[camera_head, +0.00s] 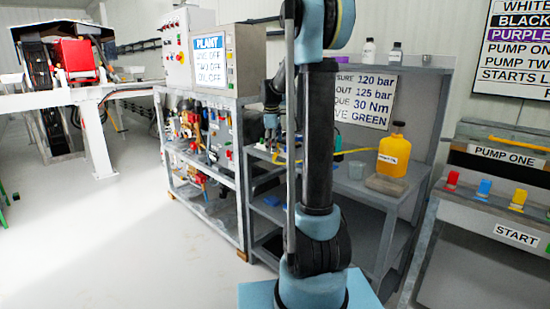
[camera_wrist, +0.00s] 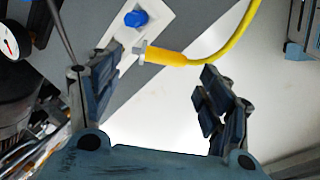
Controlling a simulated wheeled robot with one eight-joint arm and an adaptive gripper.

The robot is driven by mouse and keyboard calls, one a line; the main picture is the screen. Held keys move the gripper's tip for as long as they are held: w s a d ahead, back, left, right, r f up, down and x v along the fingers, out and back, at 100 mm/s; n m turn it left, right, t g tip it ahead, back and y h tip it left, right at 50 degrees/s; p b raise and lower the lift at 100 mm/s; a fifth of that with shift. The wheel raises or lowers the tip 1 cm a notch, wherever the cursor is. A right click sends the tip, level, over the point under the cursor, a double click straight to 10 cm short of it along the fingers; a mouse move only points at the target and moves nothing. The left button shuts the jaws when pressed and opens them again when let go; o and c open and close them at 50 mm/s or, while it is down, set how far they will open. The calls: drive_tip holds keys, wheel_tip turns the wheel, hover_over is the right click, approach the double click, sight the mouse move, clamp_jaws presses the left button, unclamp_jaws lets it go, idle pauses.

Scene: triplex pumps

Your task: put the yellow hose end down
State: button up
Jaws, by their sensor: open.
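The yellow hose end (camera_wrist: 168,58) shows in the wrist view, with a pale grey fitting (camera_wrist: 143,51) at its tip. It sits between and just beyond my fingertips, and the hose curves away up to the right. My gripper (camera_wrist: 160,63) is open, with one finger on each side and a gap to the hose. In the head view my gripper (camera_head: 271,122) is small beside the plant stand, partly hidden by my arm. The yellow hose (camera_head: 345,152) runs behind my arm along the grey bench (camera_head: 345,186). I cannot tell whether the end touches a surface.
A white plate with a blue knob (camera_wrist: 135,18) lies close to the left finger, and a gauge (camera_wrist: 9,43) is at far left. A yellow jug (camera_head: 394,157), a shallow tray (camera_head: 387,185) and a cup (camera_head: 356,170) stand on the bench.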

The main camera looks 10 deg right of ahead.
sight(276, 154)
drive_tip(key=shift+x, duration=2.15)
drive_tip(key=c, duration=1)
drive_tip(key=shift+r, duration=0.15)
